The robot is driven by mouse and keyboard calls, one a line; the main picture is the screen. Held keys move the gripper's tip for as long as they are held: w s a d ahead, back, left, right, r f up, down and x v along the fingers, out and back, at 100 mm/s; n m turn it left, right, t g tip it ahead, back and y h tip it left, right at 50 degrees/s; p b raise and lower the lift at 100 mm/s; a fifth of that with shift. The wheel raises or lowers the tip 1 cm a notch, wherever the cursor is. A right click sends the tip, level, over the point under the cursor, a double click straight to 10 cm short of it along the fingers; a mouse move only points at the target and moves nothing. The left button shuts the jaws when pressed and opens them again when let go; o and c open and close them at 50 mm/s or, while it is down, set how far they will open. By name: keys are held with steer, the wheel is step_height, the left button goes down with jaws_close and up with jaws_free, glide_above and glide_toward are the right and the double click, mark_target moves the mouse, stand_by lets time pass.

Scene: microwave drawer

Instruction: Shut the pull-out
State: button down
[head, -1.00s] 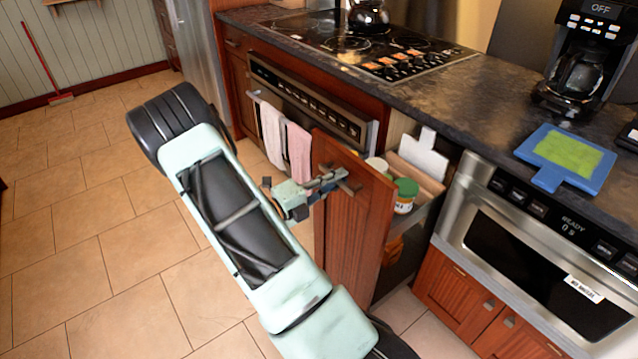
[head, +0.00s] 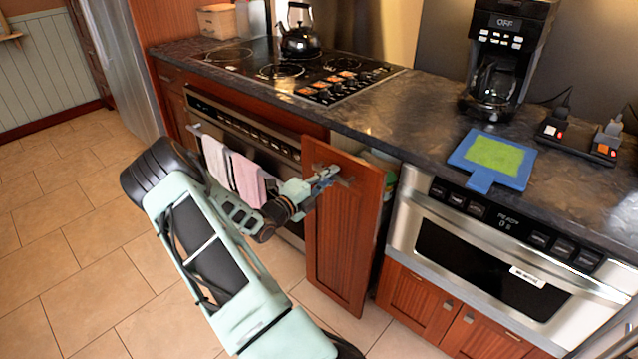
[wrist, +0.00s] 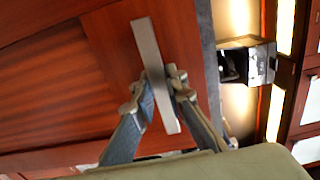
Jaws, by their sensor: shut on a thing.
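The pull-out (head: 343,240) is a tall wooden-fronted drawer between the oven and the microwave drawer. In the head view its front still stands out from the cabinet line by a modest gap, and most of its contents are hidden behind it. My gripper (head: 328,178) is at the upper part of this front, at its handle. In the wrist view the grey bar handle (wrist: 155,75) runs between the two fingers of my gripper (wrist: 162,92), which are closed around it.
The microwave drawer (head: 500,245) is right of the pull-out, above wooden cabinet doors (head: 415,300). Towels (head: 232,170) hang on the oven rail to the left. The counter above holds a kettle (head: 299,32), coffee maker (head: 500,60) and blue board (head: 490,160). Tiled floor in front is clear.

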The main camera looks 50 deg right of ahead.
steer(key=shift+w+d, duration=0.15)
steer(key=shift+d, duration=1.75)
steer(key=c, duration=1.9)
jaws_free()
steer(key=shift+c, duration=0.2)
steer(key=shift+a, duration=0.1)
steer(key=a, duration=1.2)
steer(key=shift+s, duration=0.25)
